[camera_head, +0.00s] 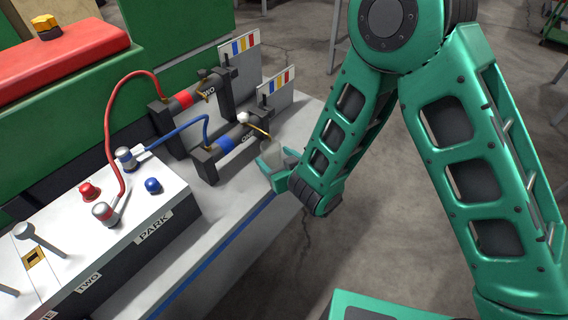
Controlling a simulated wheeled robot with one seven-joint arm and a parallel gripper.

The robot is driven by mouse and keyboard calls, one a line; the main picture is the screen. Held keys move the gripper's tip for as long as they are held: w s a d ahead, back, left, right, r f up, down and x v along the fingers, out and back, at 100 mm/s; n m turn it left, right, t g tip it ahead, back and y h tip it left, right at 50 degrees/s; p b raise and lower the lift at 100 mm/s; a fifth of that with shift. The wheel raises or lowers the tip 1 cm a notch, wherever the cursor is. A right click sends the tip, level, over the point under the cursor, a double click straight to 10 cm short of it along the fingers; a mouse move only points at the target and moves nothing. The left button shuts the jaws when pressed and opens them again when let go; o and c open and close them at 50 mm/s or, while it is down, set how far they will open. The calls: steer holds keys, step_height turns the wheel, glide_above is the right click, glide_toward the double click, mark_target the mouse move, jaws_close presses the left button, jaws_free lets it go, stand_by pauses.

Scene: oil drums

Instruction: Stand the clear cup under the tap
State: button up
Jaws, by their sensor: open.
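My gripper (275,163) is near the right edge of the grey bench, just right of the blue-banded cylinder (228,143). It is open, and its fingers are partly hidden by one another and by my wrist. A pale grey patch shows between them, and I cannot tell whether it is a clear cup or part of the gripper. I cannot make out a clear cup elsewhere. A thin brass piece (259,130) with a white ball end (243,117) sits above the blue-banded cylinder, close to my gripper; I cannot tell whether it is a tap.
A red-banded cylinder (182,99) lies behind, with red (115,130) and blue (180,132) hoses. Two striped cards (274,83) (239,46) stand upright. A control box (130,215) with knobs fills the left front. The bench top (235,205) is bare at front right.

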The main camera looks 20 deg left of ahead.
steer(key=v, duration=0.8)
steer(key=shift+w, duration=0.15)
